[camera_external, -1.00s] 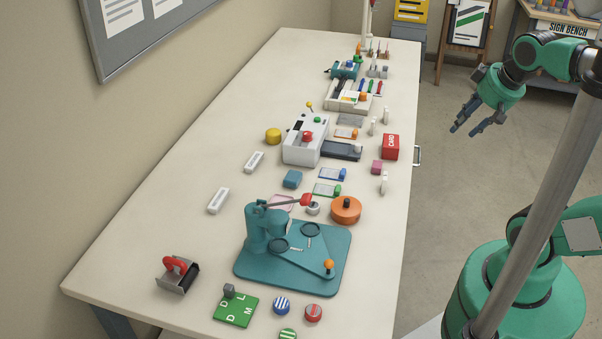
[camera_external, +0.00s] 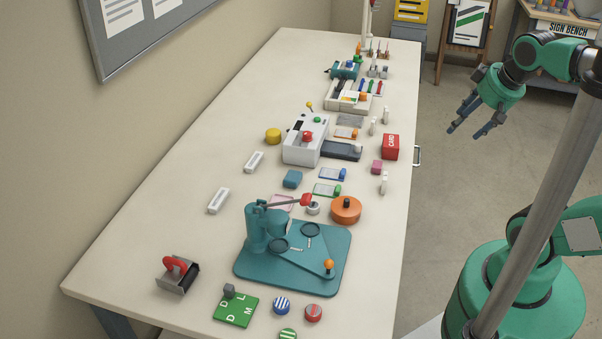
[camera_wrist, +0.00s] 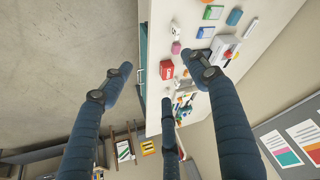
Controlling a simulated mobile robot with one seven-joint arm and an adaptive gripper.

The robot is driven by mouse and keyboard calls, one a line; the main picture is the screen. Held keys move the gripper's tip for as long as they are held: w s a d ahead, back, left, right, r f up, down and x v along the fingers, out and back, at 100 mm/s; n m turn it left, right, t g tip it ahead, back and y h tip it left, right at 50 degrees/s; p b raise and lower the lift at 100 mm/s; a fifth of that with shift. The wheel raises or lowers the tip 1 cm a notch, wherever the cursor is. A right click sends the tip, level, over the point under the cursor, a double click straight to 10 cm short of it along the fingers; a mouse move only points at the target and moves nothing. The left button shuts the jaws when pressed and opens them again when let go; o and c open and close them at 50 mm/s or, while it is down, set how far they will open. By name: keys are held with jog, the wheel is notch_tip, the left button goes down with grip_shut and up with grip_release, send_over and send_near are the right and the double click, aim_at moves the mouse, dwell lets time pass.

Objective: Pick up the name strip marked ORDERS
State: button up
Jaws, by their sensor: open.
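Two flat white name strips lie on the left half of the long table, the nearer strip (camera_external: 218,200) and the farther strip (camera_external: 254,162). Their lettering is too small to read, so I cannot tell which is marked ORDERS. Small white upright pieces stand near the table's right edge, one at the front (camera_external: 384,183) and two farther back (camera_external: 373,126); no marking on them is readable. My gripper (camera_external: 465,133) hangs over the floor right of the table, open and empty, apart from everything. In the wrist view its fingers (camera_wrist: 160,78) are spread, with the tabletop beyond.
A white laminator-like machine (camera_external: 304,145) stands mid-table, with a red CARD box (camera_external: 391,147) to its right. A teal press (camera_external: 265,230) on its board and an orange round tin (camera_external: 346,210) stand nearer. The table's left strip is mostly clear. A wall board (camera_external: 140,30) hangs at left.

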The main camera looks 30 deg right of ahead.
jog(key=w+a+r+m+g+p, duration=0.15)
jog(key=w+r, duration=0.25)
jog(key=w, duration=0.5)
jog(key=w+a+r+m+p, duration=0.1)
jog(key=w+a+r+p, duration=0.2)
jog(key=w+r, duration=0.35)
jog(key=w+a+f+m+g+p, duration=0.15)
jog(key=w+a, duration=0.25)
jog(key=w, duration=0.6)
jog(key=w+a+f+m+p, duration=0.1)
jog(key=w+a+p, duration=0.25)
jog(key=w, duration=0.55)
jog(key=w+a+f+m+g+p, duration=0.15)
jog(key=w+a+f+p, duration=0.25)
jog(key=w+a+f, duration=0.75)
jog(key=w+a+f+m+p, duration=0.1)
jog(key=w+a+f+p, duration=0.1)
jog(key=w+a+f, duration=0.2)
jog(key=w+a+f+m+g+p, duration=0.1)
jog(key=w+a+f+m+p, duration=0.1)
jog(key=w+a+f, duration=0.3)
jog(key=a+f, duration=0.3)
jog(key=f, duration=0.4)
jog(key=shift+w, duration=0.25)
